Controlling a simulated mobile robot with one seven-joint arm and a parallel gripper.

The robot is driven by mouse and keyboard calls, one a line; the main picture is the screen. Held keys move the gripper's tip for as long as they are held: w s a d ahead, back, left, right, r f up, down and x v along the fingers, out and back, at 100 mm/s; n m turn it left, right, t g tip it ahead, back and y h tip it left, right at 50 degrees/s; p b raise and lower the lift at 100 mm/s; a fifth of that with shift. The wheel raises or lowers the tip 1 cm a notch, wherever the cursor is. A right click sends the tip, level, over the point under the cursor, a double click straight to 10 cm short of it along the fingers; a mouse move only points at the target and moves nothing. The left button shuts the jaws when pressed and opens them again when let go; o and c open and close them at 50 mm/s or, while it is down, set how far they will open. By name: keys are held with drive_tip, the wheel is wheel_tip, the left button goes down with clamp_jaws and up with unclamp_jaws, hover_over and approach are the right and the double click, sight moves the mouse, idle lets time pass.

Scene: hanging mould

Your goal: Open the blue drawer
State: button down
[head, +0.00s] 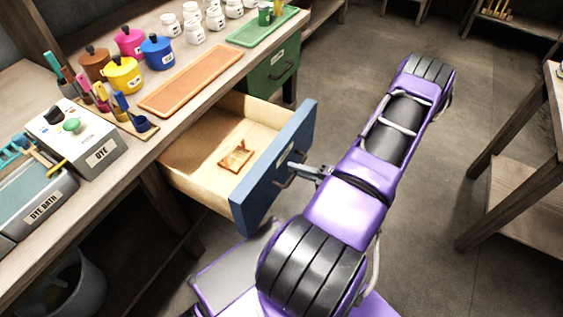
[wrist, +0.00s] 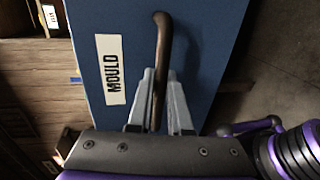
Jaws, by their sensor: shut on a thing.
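The blue drawer (head: 270,178) is pulled well out from under the workbench in the head view. Its wooden inside shows, with a small orange-brown mould-like piece (head: 236,155) lying on its floor. In the wrist view, the blue front (wrist: 210,50) fills much of the picture and bears a label reading MOULD (wrist: 113,70). A dark curved handle (wrist: 162,50) stands on the front. My gripper (wrist: 160,80) has one finger on each side of the handle and is shut on it. In the head view, my gripper (head: 300,170) meets the front near its right part.
The workbench top holds an orange tray (head: 190,80), coloured pots (head: 122,75), a DYE box (head: 75,135) and a DYE BATH (head: 40,200). A green drawer (head: 272,72) sits beyond the blue one. A wooden table (head: 510,165) stands at right. Floor between is clear.

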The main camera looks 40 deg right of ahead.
drive_tip(key=shift+f+v, duration=0.2)
drive_tip(key=shift+v, duration=0.8)
drive_tip(key=c, duration=0.8)
unclamp_jaws()
drive_tip(key=shift+c, duration=0.2)
drive_tip(key=shift+s, duration=0.15)
drive_tip(key=v, duration=1.7)
drive_tip(key=shift+s+d, duration=0.1)
